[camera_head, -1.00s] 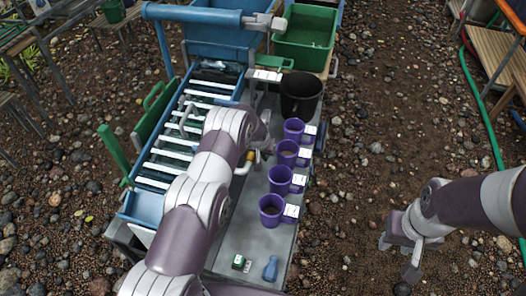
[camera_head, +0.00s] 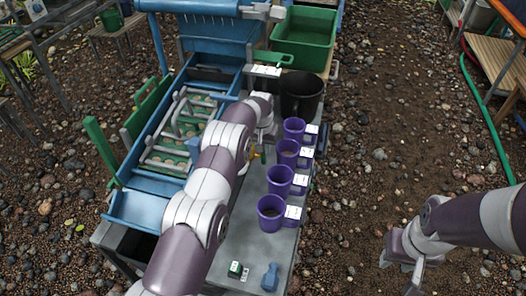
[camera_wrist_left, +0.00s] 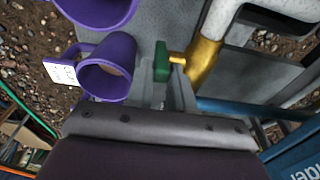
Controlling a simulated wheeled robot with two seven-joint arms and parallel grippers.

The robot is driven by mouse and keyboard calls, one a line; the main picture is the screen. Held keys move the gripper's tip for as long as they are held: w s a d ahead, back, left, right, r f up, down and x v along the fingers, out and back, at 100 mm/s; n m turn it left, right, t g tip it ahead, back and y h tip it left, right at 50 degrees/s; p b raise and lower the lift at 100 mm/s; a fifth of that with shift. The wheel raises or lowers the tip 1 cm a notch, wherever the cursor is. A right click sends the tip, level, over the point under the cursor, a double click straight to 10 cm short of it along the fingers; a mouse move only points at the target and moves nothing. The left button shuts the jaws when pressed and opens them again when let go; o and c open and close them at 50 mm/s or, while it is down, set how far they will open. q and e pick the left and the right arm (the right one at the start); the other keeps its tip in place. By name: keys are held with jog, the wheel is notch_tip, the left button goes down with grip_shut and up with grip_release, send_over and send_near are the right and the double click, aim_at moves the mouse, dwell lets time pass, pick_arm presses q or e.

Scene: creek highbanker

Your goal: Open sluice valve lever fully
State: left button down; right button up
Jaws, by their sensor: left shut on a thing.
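The sluice valve has a brass body (camera_wrist_left: 205,62) and a green lever (camera_wrist_left: 161,62) in the left wrist view. In the head view the brass part (camera_head: 255,157) shows small beside my left arm. My left gripper (camera_wrist_left: 166,88) is shut on the green lever, its fingers partly hidden by the wrist housing. In the head view the left gripper (camera_head: 266,132) is over the grey bench beside the blue sluice (camera_head: 140,208), its fingertips largely hidden. My right gripper (camera_head: 401,268) hangs over the gravel at the right, open and empty, away from the valve.
Several purple cups (camera_head: 270,208) with white tags stand along the bench close to my left gripper. A black bucket (camera_head: 301,92) and a green tub (camera_head: 303,38) stand behind. A small blue bottle (camera_head: 270,278) is at the bench's front.

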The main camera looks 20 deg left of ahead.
pick_arm(q)
jog(key=c, duration=1.4)
grip_release()
jog(key=shift+o, duration=0.2)
jog(key=shift+r, duration=0.1)
notch_tip(320, 180, up, 12)
jog(key=s+p, duration=0.2)
jog(key=p, duration=0.3)
jog(key=shift+r, duration=0.25)
jog(key=shift+o, duration=0.3)
